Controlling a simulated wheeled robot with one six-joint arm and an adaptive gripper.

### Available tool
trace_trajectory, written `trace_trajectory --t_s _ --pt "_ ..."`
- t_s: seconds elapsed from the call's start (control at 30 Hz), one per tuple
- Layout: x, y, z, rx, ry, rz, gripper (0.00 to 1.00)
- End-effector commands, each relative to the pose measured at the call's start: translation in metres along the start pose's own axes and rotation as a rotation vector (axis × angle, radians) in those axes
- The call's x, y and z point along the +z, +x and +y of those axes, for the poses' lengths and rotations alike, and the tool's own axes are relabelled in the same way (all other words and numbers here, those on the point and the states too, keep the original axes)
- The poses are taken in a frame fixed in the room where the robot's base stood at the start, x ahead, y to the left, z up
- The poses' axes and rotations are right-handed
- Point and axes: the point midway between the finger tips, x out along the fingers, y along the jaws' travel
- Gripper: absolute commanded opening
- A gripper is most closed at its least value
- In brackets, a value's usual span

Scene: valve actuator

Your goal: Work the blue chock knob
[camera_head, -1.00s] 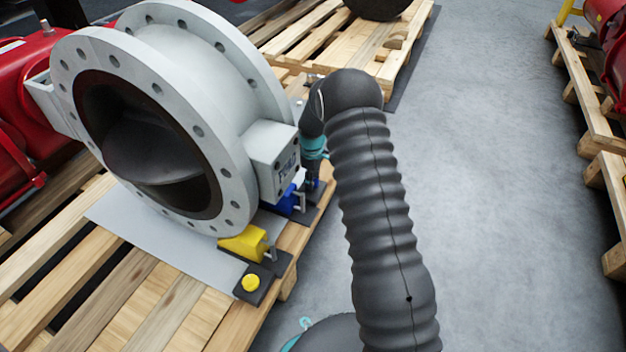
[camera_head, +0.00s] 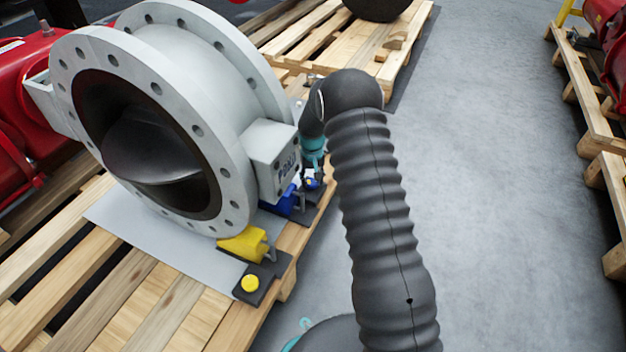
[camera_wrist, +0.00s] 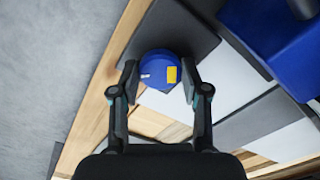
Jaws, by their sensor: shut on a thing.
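The blue chock knob (camera_wrist: 158,69) is a round blue disc with a white mark and a yellow mark on its top. In the wrist view it sits between the fingertips of my gripper (camera_wrist: 160,82), which is shut on it from both sides. In the head view the gripper (camera_head: 312,180) is small beside the blue chock (camera_head: 284,202), and my arm hides part of that area. The blue chock (camera_wrist: 275,40) also shows at the upper right of the wrist view, next to the knob's dark base plate (camera_wrist: 185,22).
The large grey valve (camera_head: 235,110) stands on the wooden pallet (camera_head: 200,320) to the left of my arm. A yellow chock (camera_head: 240,243) and yellow knob (camera_head: 250,282) are nearer. Clear grey floor (camera_head: 490,180) lies to the right.

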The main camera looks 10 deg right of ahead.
Motion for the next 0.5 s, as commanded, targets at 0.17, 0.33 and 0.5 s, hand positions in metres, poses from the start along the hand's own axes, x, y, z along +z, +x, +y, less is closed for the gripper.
trace_trajectory --t_s 0.17,0.33,0.5 --pt "0.0049 0.0036 0.0009 0.002 0.159 -0.015 0.11" --pt "0.0049 0.0036 0.0009 0.002 0.29 -0.014 0.11" --pt "0.0049 0.0036 0.0009 0.003 0.389 -0.014 0.11"
